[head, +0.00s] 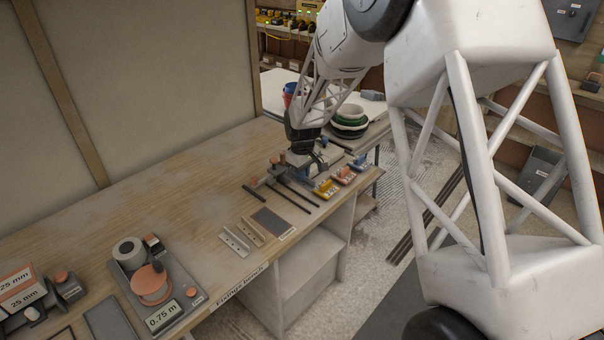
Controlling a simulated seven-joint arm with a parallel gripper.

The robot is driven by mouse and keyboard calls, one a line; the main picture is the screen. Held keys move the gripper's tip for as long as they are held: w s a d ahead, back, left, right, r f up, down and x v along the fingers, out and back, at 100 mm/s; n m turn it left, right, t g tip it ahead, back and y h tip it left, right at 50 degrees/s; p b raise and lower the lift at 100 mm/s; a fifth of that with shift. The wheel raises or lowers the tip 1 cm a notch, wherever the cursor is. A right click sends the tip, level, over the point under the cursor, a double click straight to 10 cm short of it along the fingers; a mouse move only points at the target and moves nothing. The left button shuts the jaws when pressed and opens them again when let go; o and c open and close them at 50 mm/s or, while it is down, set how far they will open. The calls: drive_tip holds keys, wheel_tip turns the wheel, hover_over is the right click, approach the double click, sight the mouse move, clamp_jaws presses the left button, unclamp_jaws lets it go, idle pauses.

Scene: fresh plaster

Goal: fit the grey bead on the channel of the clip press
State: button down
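My gripper (312,153) is small in the head view, at the far right part of the workbench. It hangs low over a grey device with orange knobs (279,161), which looks like the clip press. My wrist and gripper hide part of this device, and I cannot make out its channel. Dark narrow strips (293,196) lie on the bench in front of it. A light grey strip with holes (234,241) lies further left, beside a tan one (251,231). I cannot tell which strip is the grey bead, or whether my fingers hold anything.
Yellow, orange and blue small bins (343,176) stand along the bench's right edge. A dark flat plate (272,222) lies near the front edge. A tape station with an orange reel (152,283) stands front left. The wooden bench (180,205) is clear in the middle.

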sight(302, 199)
drive_tip(key=shift+f, duration=0.15)
drive_tip(key=shift+f, duration=1.75)
drive_tip(key=shift+f, duration=2.15)
idle(1.9)
drive_tip(key=c, duration=0.9)
unclamp_jaws()
drive_tip(key=shift+r, duration=0.2)
